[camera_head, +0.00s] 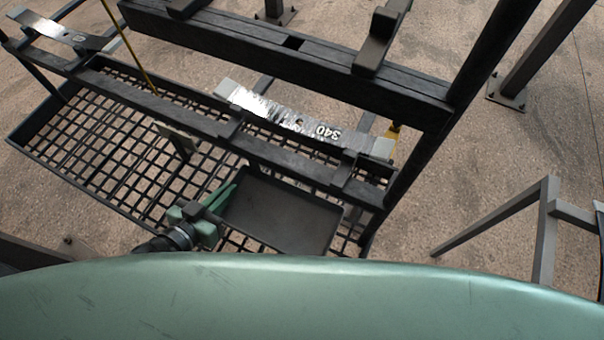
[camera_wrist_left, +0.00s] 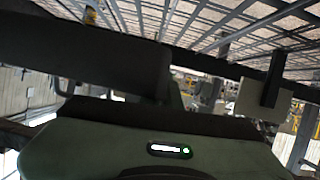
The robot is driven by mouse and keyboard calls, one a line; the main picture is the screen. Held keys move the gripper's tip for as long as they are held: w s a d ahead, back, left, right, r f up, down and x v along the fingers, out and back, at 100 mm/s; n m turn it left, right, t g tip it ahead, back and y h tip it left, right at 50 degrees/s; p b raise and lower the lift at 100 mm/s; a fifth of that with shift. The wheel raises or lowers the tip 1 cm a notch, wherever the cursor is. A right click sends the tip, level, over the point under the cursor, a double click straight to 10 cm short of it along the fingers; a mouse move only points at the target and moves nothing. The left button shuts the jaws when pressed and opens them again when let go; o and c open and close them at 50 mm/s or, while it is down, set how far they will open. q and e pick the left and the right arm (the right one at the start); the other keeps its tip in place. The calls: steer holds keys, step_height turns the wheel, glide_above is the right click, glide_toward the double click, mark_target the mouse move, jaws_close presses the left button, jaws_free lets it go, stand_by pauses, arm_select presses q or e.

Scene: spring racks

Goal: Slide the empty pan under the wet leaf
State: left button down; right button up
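The empty pan (camera_head: 285,212) is a dark grey, shallow rectangular tray over the near right part of the mesh shelf. Nothing lies in it. A shiny, streaked metal leaf marked 340 (camera_head: 268,112) lies across the rack's rails, above the shelf and farther from me than the pan. My left gripper (camera_head: 226,195) is at the pan's left edge, its green fingers close together on the rim. In the left wrist view a dark slab (camera_wrist_left: 80,55), seemingly the pan, fills the upper left and hides the fingertips. My right gripper is not in view.
The mesh shelf (camera_head: 92,152) is mostly bare to the left. A small plate (camera_head: 178,138) hangs from the rail. Another leaf (camera_head: 42,27) lies far left.

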mark_target(262, 176)
arm_select(q)
steer(key=w+d+f, duration=0.1)
steer(key=w+d, duration=0.1)
steer(key=w+d+f, duration=0.3)
steer(key=w+d, duration=0.1)
steer(key=w, duration=0.1)
steer(key=shift+d+f+b, duration=0.3)
steer(key=shift+d+f, duration=0.05)
steer(key=shift+f, duration=0.05)
steer(key=w+d+f, duration=0.3)
steer(key=shift+a, duration=0.1)
steer(key=shift+b, duration=0.3)
steer(key=c, duration=2)
jaws_free()
steer(key=shift+f, duration=0.2)
steer(key=o, duration=0.4)
steer(key=shift+c, duration=0.2)
